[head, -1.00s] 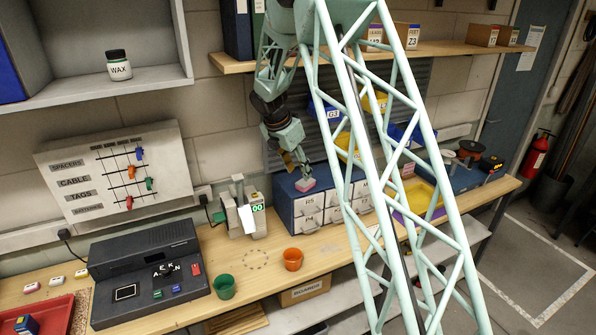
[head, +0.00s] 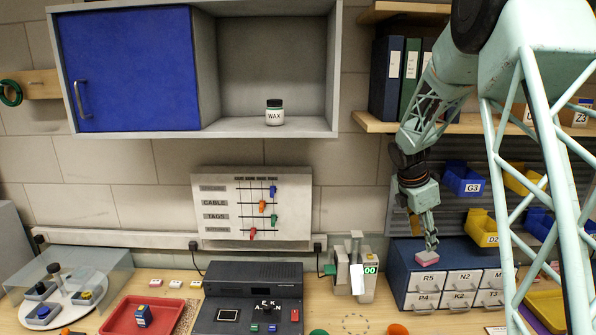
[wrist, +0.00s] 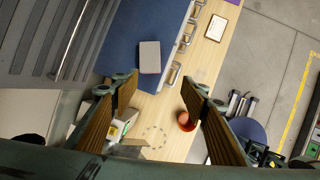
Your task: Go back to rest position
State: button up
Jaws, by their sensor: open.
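My gripper (head: 422,228) hangs at the end of my arm on the right of the head view, over the blue drawer cabinet (head: 397,272). In the wrist view my gripper (wrist: 160,95) has its two brown-padded fingers spread, with nothing between them. A small block (head: 428,257), pinkish on one face, shows just below the fingers in the head view. In the wrist view the block (wrist: 150,57) looks grey and lies on the cabinet top (wrist: 115,45), beyond the fingertips and apart from them.
A shelf with binders (head: 386,80) is beside my upper arm. Blue and yellow bins (head: 481,228) hang right of the gripper. A small device with a green display (head: 369,270) stands left of the cabinet. An orange cup (wrist: 186,121) stands on the bench.

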jog(key=s+a+r+m+y+b, duration=0.1)
jog(key=s+a+r+m+b, duration=0.25)
jog(key=s, duration=0.55)
jog(key=s+a+r+m+t+b, duration=0.1)
jog(key=s+a+r+m+b, duration=0.15)
jog(key=s+r, duration=0.4)
jog(key=s+a+r+m+y+b, duration=0.15)
jog(key=s+a+m, duration=0.25)
jog(key=s, duration=0.6)
jog(key=s+a+f+m+b, duration=0.2)
jog(key=s+a+m+b, duration=0.1)
jog(key=s, duration=0.7)
jog(key=s+a+f+m+y+b, duration=0.1)
jog(key=s+a+f+m+b, duration=0.1)
jog(key=s, duration=0.9)
jog(key=s+a+f+m+t+b, duration=0.1)
jog(key=s+a+f+m+b, duration=0.2)
jog(key=s, duration=0.7)
jog(key=shift+s+a+m+b, duration=0.3)
jog(key=shift+a+m+b, duration=0.4)
jog(key=shift+a+m, duration=0.45)
jog(key=shift+o, duration=0.5)
jog(key=shift+w+d+r+y, duration=0.1)
jog(key=shift+y, duration=0.15)
